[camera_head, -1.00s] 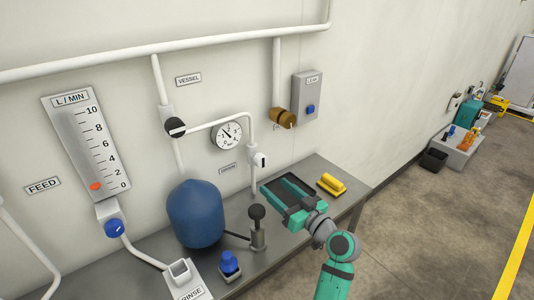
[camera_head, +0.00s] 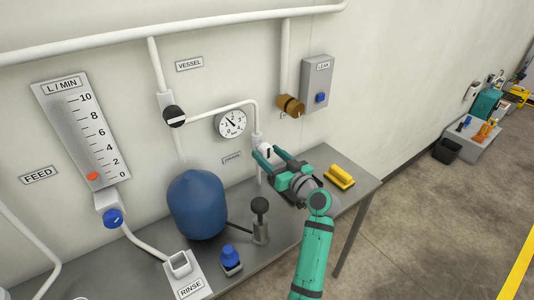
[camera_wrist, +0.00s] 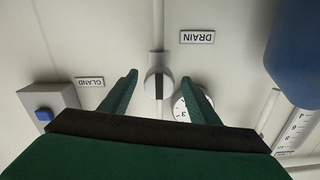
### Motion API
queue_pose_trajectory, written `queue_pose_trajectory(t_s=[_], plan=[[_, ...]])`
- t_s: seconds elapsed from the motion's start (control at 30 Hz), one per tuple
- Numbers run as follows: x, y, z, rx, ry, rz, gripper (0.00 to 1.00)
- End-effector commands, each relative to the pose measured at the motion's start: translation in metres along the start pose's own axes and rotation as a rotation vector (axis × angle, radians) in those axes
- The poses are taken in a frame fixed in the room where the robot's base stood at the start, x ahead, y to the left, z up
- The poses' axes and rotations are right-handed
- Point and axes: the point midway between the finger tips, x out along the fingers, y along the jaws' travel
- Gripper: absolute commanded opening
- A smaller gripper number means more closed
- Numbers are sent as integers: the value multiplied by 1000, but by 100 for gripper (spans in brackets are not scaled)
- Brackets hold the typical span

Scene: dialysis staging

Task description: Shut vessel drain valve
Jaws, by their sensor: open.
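A DRAIN label (camera_wrist: 197,37) sits beside that pipe and shows upside down. My gripper (camera_head: 268,154) is open at the knob, fingers pointing to the wall. In the wrist view my gripper's fingers (camera_wrist: 160,82) stand either side of the knob, with gaps between. I cannot tell how far the tips are from the wall.
A pressure gauge (camera_head: 231,123) is left of the knob. A black valve (camera_head: 173,116) and blue vessel (camera_head: 198,205) stand further left. A brass fitting (camera_head: 290,104) and LEAK box (camera_head: 317,82) are to the right. A yellow item (camera_head: 340,177) and black-knobbed post (camera_head: 260,220) are on the bench (camera_head: 355,192).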

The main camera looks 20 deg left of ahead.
Motion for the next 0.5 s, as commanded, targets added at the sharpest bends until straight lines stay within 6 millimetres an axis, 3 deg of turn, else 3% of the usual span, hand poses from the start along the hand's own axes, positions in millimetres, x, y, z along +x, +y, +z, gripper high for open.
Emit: queue_pose_trajectory(t_s=[0.13,0.43,0.5], plan=[[10,0,0,-1,0,0,56],[12,0,0,-1,0,0,56],[12,0,0,-1,0,0,41]])
